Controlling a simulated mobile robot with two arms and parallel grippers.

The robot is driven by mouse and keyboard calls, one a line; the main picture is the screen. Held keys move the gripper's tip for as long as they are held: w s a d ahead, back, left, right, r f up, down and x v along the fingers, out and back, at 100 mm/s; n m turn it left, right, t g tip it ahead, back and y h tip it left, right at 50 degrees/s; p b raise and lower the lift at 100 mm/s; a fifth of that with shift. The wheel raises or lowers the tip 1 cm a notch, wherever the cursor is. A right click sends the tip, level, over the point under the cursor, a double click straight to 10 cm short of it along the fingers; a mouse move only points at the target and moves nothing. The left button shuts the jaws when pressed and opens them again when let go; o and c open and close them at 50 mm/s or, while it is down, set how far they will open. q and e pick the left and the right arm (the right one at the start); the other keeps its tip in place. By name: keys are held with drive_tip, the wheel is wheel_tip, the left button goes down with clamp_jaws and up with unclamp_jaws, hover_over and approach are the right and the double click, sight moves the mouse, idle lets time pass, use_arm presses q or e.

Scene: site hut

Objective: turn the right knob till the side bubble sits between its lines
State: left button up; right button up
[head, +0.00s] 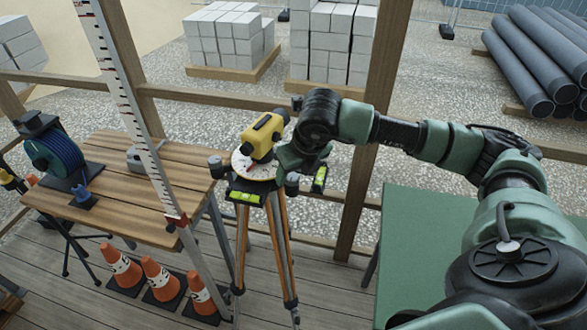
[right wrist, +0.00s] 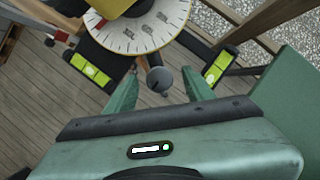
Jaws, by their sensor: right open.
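A yellow levelling instrument (head: 262,137) sits over a white graduated dial (head: 250,168) on a wooden-legged tripod. The right knob (head: 292,184) is grey and round-headed; in the right wrist view the knob (right wrist: 158,80) stands between my finger tips. A front vial (head: 246,197) and a side vial (head: 320,178) are yellow-green; the side vial also shows in the right wrist view (right wrist: 217,67). My right gripper (right wrist: 159,88) is open, a finger on each side of the knob, with gaps showing. My left gripper is out of view.
A striped staff (head: 135,110) leans at the wooden table (head: 130,205), left of the tripod. Orange cones (head: 160,278) stand below. A wooden post (head: 375,120) rises behind my right arm. A green table (head: 430,225) is at the right.

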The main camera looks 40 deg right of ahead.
drive_tip(key=shift+f, duration=0.3)
drive_tip(key=shift+c, duration=0.3)
drive_tip(key=shift+w, duration=0.1)
clamp_jaws()
drive_tip(key=shift+f+n+b, duration=0.1)
drive_tip(key=shift+n+b, duration=0.3)
drive_tip(key=shift+b, duration=0.35)
drive_tip(key=n+y+b, duration=0.1)
drive_tip(key=b, duration=0.1)
drive_tip(key=n+b, duration=0.2)
drive_tip(key=b, duration=0.1)
drive_tip(key=shift+w+d+f+n+y, duration=0.1)
drive_tip(key=shift+d+n+y, duration=0.05)
drive_tip(key=shift+n+y, duration=0.2)
drive_tip(key=n+b, duration=0.1)
drive_tip(key=n+y+b, duration=0.1)
drive_tip(key=n, duration=0.1)
drive_tip(key=shift+r+n+g+b, duration=0.2)
drive_tip(key=shift+n+g+b, duration=0.1)
drive_tip(key=shift+g, duration=0.1)
drive_tip(key=shift+d+r+n+g+y+b, duration=0.1)
drive_tip(key=shift+n+g+y+b, duration=0.2)
drive_tip(key=shift+n, duration=0.65)
drive_tip(key=shift+r+n+g+y+b, duration=0.1)
drive_tip(key=shift+n+g+y+b, duration=0.2)
drive_tip(key=shift+n, duration=0.6)
